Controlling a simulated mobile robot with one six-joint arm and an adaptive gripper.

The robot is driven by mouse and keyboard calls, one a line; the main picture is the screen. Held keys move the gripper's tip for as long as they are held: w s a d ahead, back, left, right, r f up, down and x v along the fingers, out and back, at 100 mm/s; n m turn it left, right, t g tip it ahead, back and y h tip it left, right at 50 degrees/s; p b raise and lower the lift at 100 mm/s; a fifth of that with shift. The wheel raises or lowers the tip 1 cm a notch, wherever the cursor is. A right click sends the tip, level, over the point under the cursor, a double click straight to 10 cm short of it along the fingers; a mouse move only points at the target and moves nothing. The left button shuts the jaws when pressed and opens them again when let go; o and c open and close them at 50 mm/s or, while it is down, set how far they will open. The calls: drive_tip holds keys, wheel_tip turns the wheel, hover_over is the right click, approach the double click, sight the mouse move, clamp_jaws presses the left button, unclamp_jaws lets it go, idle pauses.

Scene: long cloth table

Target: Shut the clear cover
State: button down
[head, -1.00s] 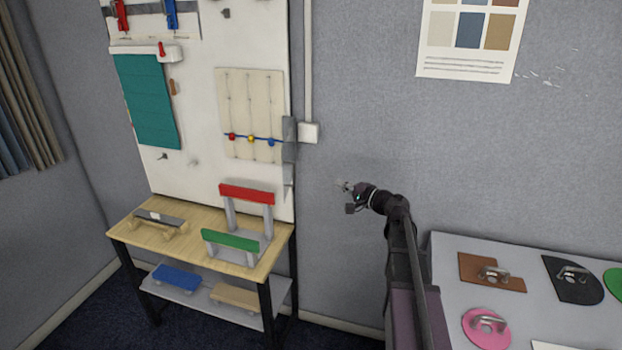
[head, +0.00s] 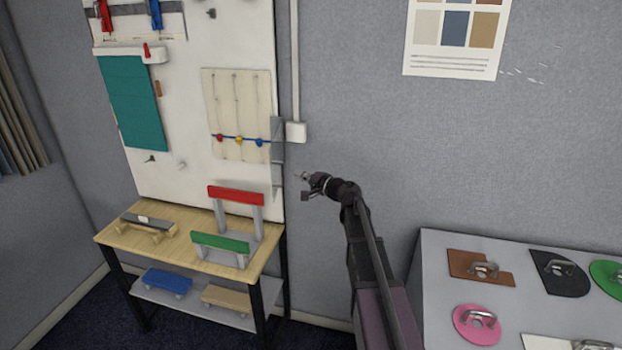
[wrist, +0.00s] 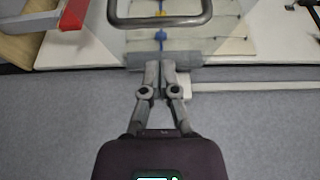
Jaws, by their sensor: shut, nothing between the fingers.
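The clear cover itself is hard to make out in the head view. A grey upright strip (head: 277,155) stands at the right side of the pale bead panel (head: 222,100) and may be its hinge or edge. In the wrist view a grey U-shaped handle (wrist: 160,21) crosses the top, in front of the panel and its blue bead; I cannot tell how far the cover stands open. My gripper (head: 303,176) is right of the board's edge, below the strip's middle. In the wrist view my gripper (wrist: 160,64) has its fingers together and empty, apart from the handle.
A wooden bench (head: 190,250) with red and green bar stands sits under the board. A white conduit box (head: 296,132) is on the wall above my gripper. A grey table (head: 438,275) with handled shapes is at the right. The wall between is clear.

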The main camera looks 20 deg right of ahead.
drive_tip(key=shift+w+a, duration=0.1)
drive_tip(key=shift+a, duration=1.2)
